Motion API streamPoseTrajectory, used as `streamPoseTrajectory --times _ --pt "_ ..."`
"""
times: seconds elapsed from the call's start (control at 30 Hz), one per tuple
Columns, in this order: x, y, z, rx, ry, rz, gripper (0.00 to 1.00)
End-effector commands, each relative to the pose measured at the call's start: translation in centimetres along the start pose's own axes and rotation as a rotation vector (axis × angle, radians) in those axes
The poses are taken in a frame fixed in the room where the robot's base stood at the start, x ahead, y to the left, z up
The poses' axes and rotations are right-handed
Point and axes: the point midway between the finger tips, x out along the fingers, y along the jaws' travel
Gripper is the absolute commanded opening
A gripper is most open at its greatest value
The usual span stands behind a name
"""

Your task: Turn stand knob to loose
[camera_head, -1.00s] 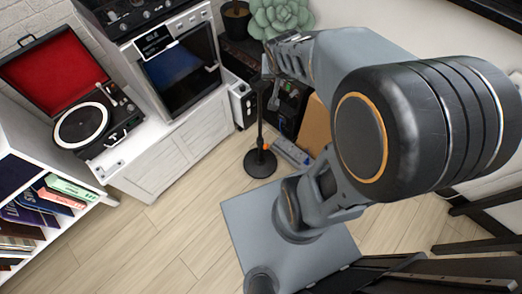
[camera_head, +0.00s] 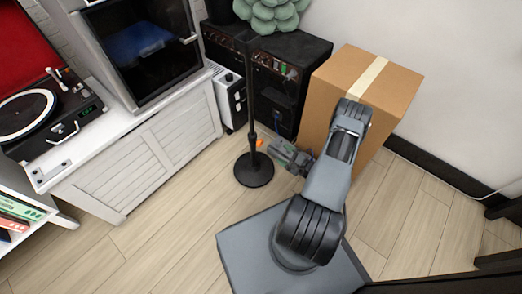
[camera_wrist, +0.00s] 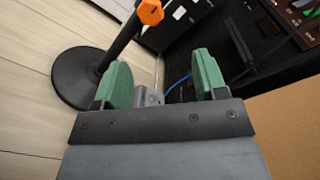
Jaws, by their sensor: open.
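The black stand has a thin pole (camera_head: 251,100) rising from a round base (camera_head: 254,172) on the floor. Its small orange knob (camera_head: 259,143) sits low on the pole. In the wrist view the faceted orange knob (camera_wrist: 150,12) is at the top edge, partly cut off, with the round base (camera_wrist: 72,88) at left. My gripper (camera_head: 278,148) is low, just right of the knob and apart from it. In the wrist view its two green fingers (camera_wrist: 160,72) are spread with nothing held between them. The knob appears beyond the fingertips, left of the gap's middle.
A cardboard box (camera_head: 375,85) stands right behind my arm. Black amplifiers (camera_head: 288,75) are behind the stand, beside a small white unit (camera_head: 229,98). A white cabinet (camera_head: 150,160) with a turntable (camera_head: 30,115) is at left. Wooden floor (camera_head: 165,220) in front is clear.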

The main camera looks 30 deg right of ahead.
Motion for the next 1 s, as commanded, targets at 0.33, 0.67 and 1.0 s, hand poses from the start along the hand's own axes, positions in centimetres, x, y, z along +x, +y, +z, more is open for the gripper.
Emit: streamPoseTrajectory --times 0.33,0.67,1.0 --pt "1.9 2.2 0.0 0.112 -0.059 -0.051 0.66" --pt "8.2 1.9 0.3 0.109 -0.058 -0.050 0.66" --pt "12.2 1.5 0.5 0.109 -0.054 -0.052 0.66"
